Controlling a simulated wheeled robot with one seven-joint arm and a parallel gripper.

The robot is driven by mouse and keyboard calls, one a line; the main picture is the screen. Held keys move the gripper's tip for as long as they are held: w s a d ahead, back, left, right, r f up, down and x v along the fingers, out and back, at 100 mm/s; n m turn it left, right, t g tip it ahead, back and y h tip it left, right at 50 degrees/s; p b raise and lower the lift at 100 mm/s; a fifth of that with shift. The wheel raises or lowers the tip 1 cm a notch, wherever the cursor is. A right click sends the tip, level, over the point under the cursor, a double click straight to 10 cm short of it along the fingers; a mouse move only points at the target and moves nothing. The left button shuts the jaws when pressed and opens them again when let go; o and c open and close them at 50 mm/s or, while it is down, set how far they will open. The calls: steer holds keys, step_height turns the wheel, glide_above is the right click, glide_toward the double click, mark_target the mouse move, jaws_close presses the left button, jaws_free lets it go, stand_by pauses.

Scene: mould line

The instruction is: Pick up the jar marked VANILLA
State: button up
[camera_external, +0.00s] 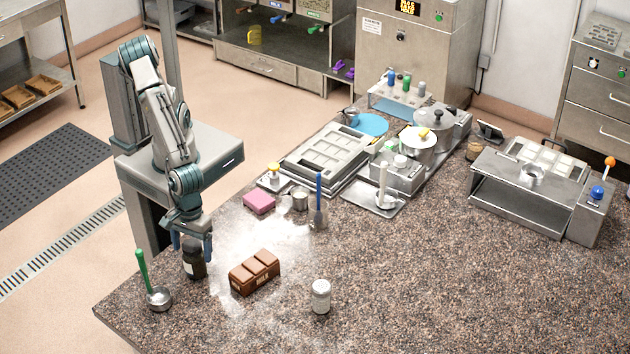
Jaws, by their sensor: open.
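A dark jar (194,266) stands upright on the stone worktop near its left edge. A pale, clear-looking jar (320,297) with a light lid stands upright further right, near the front. The lettering on both jars is too small to read, so I cannot tell which one is marked VANILLA. My gripper (193,251) points down over the dark jar and is open. Its blue fingertips appear on either side of the jar's top; I cannot tell whether they touch it.
A green-handled ladle (158,297) stands close left of the dark jar. A brown chocolate block (255,273) lies between the jars. A pink block (259,203), small pot (300,198) and blue-handled scraper (319,205) are behind. The front right worktop (450,290) is clear.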

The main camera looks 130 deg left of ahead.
steer(key=shift+d+f, duration=0.1)
steer(key=shift+f, duration=1.15)
steer(key=shift+w, duration=0.1)
steer(key=c, duration=1.2)
